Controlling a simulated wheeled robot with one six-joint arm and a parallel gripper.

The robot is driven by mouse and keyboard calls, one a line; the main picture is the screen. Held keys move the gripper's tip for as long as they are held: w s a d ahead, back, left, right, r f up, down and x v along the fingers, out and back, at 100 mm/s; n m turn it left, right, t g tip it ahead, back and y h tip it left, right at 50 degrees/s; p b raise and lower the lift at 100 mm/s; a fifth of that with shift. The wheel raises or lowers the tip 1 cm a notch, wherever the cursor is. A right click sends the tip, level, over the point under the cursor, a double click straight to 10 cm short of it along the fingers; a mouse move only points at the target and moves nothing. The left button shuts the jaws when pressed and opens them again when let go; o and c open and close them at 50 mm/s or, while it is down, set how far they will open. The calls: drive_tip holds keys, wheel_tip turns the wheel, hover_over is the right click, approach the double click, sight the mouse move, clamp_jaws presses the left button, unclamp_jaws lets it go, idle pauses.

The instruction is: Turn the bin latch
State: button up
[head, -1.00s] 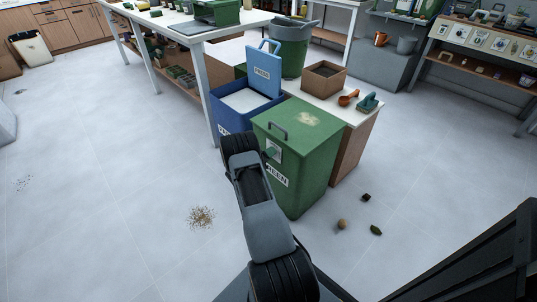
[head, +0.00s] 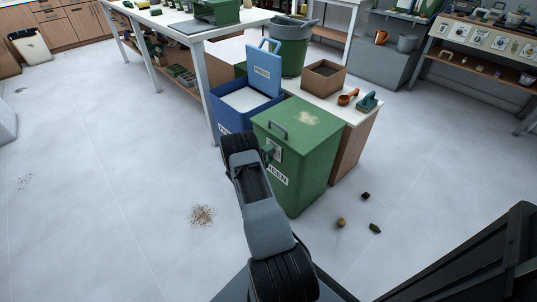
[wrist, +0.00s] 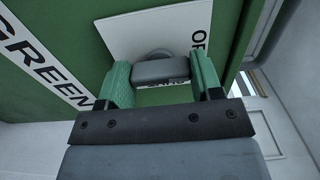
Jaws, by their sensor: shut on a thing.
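The green bin (head: 303,158) stands with its lid down and a "GREEN" label on its front. A white plate (head: 275,150) on that front carries the latch. In the wrist view the grey latch (wrist: 160,70) lies between the green finger pads of my gripper (wrist: 162,76), which is shut on it. Part of the word "OPEN" shows on the plate (wrist: 182,28) right of the latch. Lettering below the latch is mostly hidden. The plate and bin label look tilted relative to my gripper. In the head view my gripper (head: 268,153) is at the plate, and my arm partly hides the label.
A blue bin (head: 232,119) with a raised lid stands behind left. A low cabinet with a wooden box (head: 323,76), an orange scoop (head: 348,97) and a green tool (head: 367,102) is behind right. Small debris (head: 375,228) and spilled soil (head: 201,215) lie on otherwise open floor.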

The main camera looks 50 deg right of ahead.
idle(0.3)
drive_tip(key=o, duration=0.9)
drive_tip(key=a+p, duration=0.1)
drive_tip(key=a, duration=0.3)
drive_tip(key=a+p, duration=0.1)
drive_tip(key=a, duration=0.4)
drive_tip(key=w+a+p, duration=0.1)
drive_tip(key=a, duration=0.3)
drive_tip(key=shift+a, duration=0.4)
